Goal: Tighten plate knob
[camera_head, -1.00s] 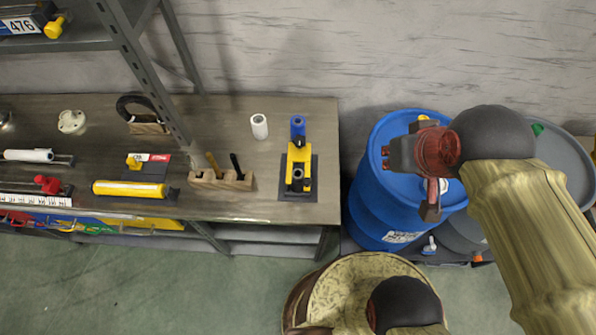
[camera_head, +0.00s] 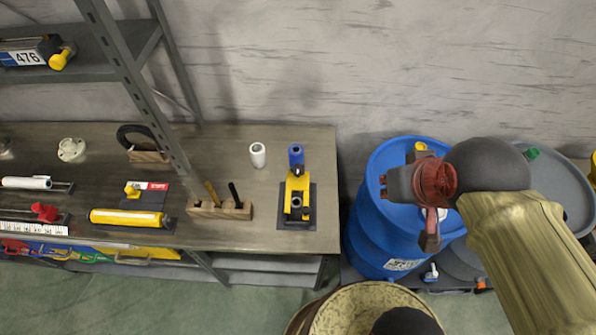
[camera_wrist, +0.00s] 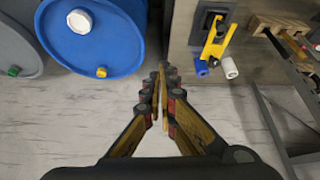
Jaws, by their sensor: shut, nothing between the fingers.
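A plate (camera_head: 25,56) marked 476 lies on the upper shelf at the far left of the head view. A yellow knob (camera_head: 60,58) sits at its right end. A smaller yellow knob (camera_head: 132,191) is on a dark board with a red and white label on the bench. A red knob (camera_head: 45,212) stands by a white ruler strip. I cannot tell which knob the task means. My gripper (camera_wrist: 160,76) is shut and empty in the wrist view. In the head view it is above the blue barrel, far right of these knobs and touching none.
The bench (camera_head: 270,237) holds a yellow and blue clamp-like tool (camera_head: 297,190), a white cylinder (camera_head: 257,155), a wooden block (camera_head: 220,209) and a yellow tube (camera_head: 127,218). A shelf post (camera_head: 130,80) rises in front. The blue barrel (camera_head: 365,230) stands right of the bench.

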